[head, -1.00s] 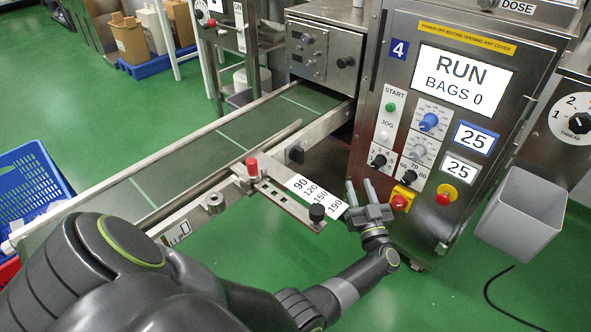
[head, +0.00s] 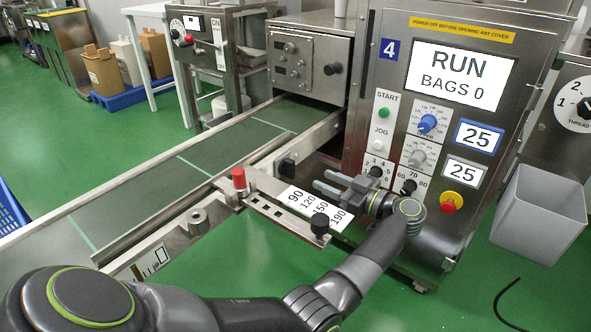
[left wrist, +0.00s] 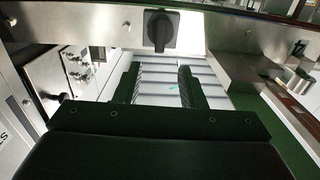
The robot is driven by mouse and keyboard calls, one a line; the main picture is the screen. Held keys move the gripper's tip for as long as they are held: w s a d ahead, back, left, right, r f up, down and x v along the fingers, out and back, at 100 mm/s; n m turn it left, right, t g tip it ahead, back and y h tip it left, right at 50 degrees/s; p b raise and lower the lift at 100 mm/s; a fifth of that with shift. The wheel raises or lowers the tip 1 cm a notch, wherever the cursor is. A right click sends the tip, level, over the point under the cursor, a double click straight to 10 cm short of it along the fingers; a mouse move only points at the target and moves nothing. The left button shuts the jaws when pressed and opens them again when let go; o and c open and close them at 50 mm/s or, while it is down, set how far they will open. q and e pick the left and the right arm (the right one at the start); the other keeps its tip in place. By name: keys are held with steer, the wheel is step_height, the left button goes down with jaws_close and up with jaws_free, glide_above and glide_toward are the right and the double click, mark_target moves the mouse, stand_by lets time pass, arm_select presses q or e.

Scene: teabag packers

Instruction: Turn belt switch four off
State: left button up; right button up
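The belt switch (head: 285,166) is a black rotary knob on the side rail of the conveyor belt, beside machine 4. In the left wrist view the switch (left wrist: 160,30) is at the top centre, its grip bar roughly upright in the picture. My left gripper (head: 319,181) points left toward the switch, a short way off to its right and not touching it. In the left wrist view the gripper's two fingers (left wrist: 158,85) are apart with nothing between them. My right gripper is not in view.
A length scale plate (head: 315,208) with a black knob (head: 320,224) lies just below the gripper. A red knob (head: 239,177) stands on the belt rail. Machine 4's panel (head: 396,103) reads RUN, BAGS 0.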

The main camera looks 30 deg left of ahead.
mark_target(294, 167)
arm_select(q)
steer(key=a, duration=0.3)
steer(key=a+b, duration=0.1)
steer(key=a, duration=0.6)
steer(key=shift+w+b, duration=0.4)
jaws_close()
